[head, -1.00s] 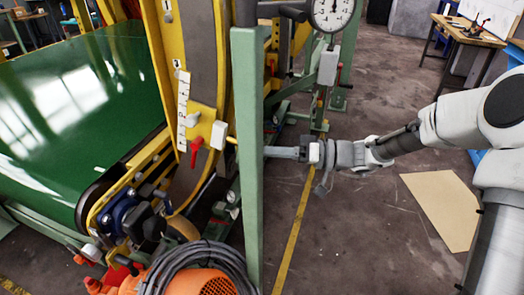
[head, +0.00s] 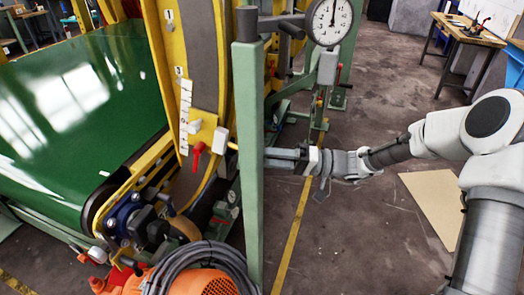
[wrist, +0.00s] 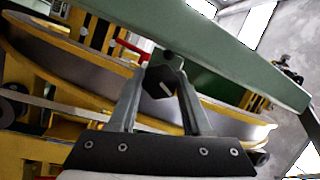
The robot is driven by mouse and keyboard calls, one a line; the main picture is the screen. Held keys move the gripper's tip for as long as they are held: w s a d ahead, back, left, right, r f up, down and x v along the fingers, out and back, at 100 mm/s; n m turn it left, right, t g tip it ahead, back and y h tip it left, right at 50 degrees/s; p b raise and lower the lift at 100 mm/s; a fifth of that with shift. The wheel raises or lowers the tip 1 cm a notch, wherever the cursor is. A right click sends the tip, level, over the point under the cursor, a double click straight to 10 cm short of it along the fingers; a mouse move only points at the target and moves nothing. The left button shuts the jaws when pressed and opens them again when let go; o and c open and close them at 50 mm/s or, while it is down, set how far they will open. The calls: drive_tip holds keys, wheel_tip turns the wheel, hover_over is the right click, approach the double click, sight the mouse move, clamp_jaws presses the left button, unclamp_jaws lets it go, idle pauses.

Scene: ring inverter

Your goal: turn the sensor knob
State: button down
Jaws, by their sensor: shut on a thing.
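The sensor knob (wrist: 161,90) is a dark, faceted knob with a pale mark on its face. In the wrist view it sits between the two grey fingers of my gripper (wrist: 164,76), which is shut on it. In the head view my gripper (head: 277,157) reaches from the right to the green upright post (head: 248,150). The knob itself cannot be made out in the head view, so its turn cannot be read there.
A round dial gauge (head: 332,20) stands above my gripper. Left of the post are a red lever (head: 197,158), a yellow frame with a white scale (head: 185,115) and a green belt (head: 60,110). An orange motor (head: 195,279) sits below.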

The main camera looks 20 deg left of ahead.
drive_tip(key=m+p, duration=0.1)
drive_tip(key=m, duration=0.1)
drive_tip(key=m+g+y+p, duration=0.1)
drive_tip(key=m+p, duration=0.1)
drive_tip(key=shift+f+m+y, duration=0.1)
drive_tip(key=shift+m+y, duration=0.2)
drive_tip(key=shift+m, duration=0.1)
idle(0.5)
drive_tip(key=c, duration=0.6)
unclamp_jaws()
drive_tip(key=p+v, duration=0.2)
drive_tip(key=v, duration=1.5)
drive_tip(key=shift+w+d+f, duration=0.1)
drive_tip(key=shift+d+f, duration=0.05)
drive_tip(key=shift+f, duration=0.1)
